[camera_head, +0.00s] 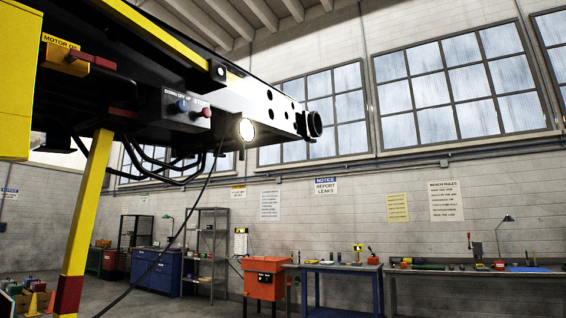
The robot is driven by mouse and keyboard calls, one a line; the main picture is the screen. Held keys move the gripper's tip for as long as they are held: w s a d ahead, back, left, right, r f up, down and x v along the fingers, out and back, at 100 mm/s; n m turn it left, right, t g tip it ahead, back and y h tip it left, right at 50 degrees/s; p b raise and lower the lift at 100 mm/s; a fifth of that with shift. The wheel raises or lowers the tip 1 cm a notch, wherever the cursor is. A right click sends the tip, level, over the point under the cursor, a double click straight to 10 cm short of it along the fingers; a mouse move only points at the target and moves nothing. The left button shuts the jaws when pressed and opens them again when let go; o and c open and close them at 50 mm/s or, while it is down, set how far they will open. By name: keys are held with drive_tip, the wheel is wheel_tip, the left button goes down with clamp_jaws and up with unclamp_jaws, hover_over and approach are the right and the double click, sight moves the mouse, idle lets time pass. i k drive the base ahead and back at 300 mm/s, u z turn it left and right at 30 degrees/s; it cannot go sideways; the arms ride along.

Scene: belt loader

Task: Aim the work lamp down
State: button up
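The work lamp (247,130) is a small round lamp, lit with a warm white glow. It hangs just under the silver side plate (268,108) of the belt loader's raised boom. Its bright face is turned toward my camera, so it looks roughly sideways rather than straight down. Its mount is mostly hidden by the glare. A dark cable runs from near the lamp down to the lower left. My gripper is not in view.
A control box (188,112) with a blue knob and a red knob sits left of the lamp. A yellow post (85,215) stands at left. An orange cabinet (266,285) and workbenches (340,268) line the back wall. The air right of the boom is free.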

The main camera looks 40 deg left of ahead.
sight(242, 131)
drive_tip(key=u, duration=0.25)
drive_tip(key=i, duration=1.35)
drive_tip(key=u, duration=0.65)
